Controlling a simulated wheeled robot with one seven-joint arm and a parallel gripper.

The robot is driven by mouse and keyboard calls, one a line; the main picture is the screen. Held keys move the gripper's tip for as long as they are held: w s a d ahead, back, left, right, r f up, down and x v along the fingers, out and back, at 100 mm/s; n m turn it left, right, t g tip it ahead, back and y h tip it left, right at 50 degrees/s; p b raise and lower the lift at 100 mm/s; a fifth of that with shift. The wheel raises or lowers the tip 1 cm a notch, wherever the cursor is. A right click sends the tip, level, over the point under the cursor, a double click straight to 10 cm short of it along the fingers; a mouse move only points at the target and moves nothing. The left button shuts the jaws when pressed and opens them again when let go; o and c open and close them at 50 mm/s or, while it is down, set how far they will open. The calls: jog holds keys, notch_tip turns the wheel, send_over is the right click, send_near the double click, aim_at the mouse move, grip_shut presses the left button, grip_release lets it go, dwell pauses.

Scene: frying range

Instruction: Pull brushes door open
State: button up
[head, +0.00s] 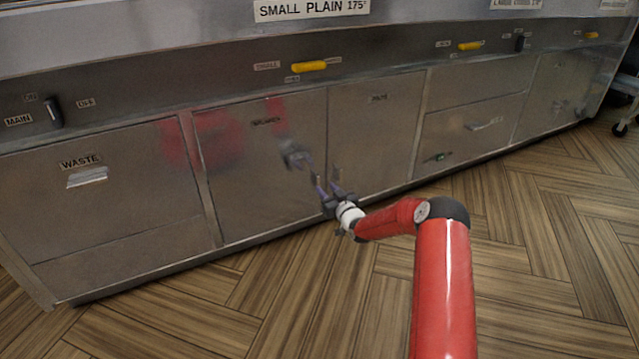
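The brushes door (245,180) is a brushed steel panel, left of centre in the head view, with a small dark label near its top that is too blurred to read surely. It looks shut, flush with the cabinet front. No handle can be made out on it. My gripper (328,180) is low at the door's right edge, by the seam with the neighbouring door. Its two dark fingers point up toward the steel and look spread apart, with nothing seen between them. I cannot tell whether they touch the door. A blurred reflection of my arm shows in the steel.
Another steel door (375,135) adjoins on the right, then a drawer (470,127) with a handle. The waste panel (110,200) is at left. Yellow handles (309,66) line the panel above. The wooden floor (270,295) in front is clear.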

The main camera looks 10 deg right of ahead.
aim_at(319, 181)
jog(key=x, duration=0.5)
jog(key=shift+w+a+b, duration=0.2)
jog(key=shift+w+b, duration=0.1)
jog(key=shift+b, duration=0.1)
grip_shut()
